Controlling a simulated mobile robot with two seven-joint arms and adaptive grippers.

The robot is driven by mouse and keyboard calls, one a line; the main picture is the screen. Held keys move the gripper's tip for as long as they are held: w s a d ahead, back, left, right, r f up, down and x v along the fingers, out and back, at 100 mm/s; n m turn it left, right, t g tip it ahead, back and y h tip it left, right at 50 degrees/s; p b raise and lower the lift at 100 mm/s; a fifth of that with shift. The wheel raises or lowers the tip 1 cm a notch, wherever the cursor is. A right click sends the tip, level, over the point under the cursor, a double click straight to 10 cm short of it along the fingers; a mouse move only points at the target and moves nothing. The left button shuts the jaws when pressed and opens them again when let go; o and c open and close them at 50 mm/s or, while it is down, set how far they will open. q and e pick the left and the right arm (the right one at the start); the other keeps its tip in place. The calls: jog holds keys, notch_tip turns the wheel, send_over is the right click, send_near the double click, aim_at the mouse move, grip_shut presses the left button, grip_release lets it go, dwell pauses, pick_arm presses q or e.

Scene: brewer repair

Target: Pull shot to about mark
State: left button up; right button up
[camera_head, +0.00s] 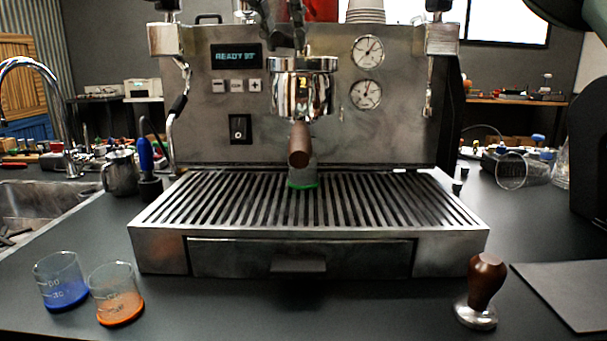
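The espresso machine (330,135) fills the middle, its display (236,56) lit and reading "READY" with unclear characters after it. A chrome portafilter (300,92) sits at the group head, its wooden handle (300,145) pointing towards me. A small glass with a green base (303,180) stands on the slatted drip tray (160,226) below, partly hidden by the handle; I cannot tell its contents. My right gripper (297,42) shows as dark parts at the top centre, above the portafilter; its finger opening is unclear. My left gripper is not in view.
A marked glass with blue in its bottom (62,280) and one with orange (117,294) stand front left. A wooden-handled tamper (484,290) stands front right beside a dark mat (560,290). A steel pitcher (119,172) is left of the machine. The front counter centre is clear.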

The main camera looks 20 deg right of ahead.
jog(key=d+n+y, duration=0.1)
jog(key=n, duration=0.1)
jog(key=s+d+n+y, duration=0.1)
jog(key=shift+s+d+n+t, duration=0.15)
jog(key=shift+d+n+t, duration=0.25)
jog(key=d+n+y, duration=0.2)
jog(key=n, duration=0.1)
jog(key=shift+s+d+n, duration=0.15)
jog(key=shift+d+n, duration=0.15)
jog(key=shift+d, duration=0.1)
jog(key=o, duration=0.4)
jog(key=shift+a, duration=0.1)
jog(key=shift+r, duration=0.1)
notch_tip(320, 180, up, 7)
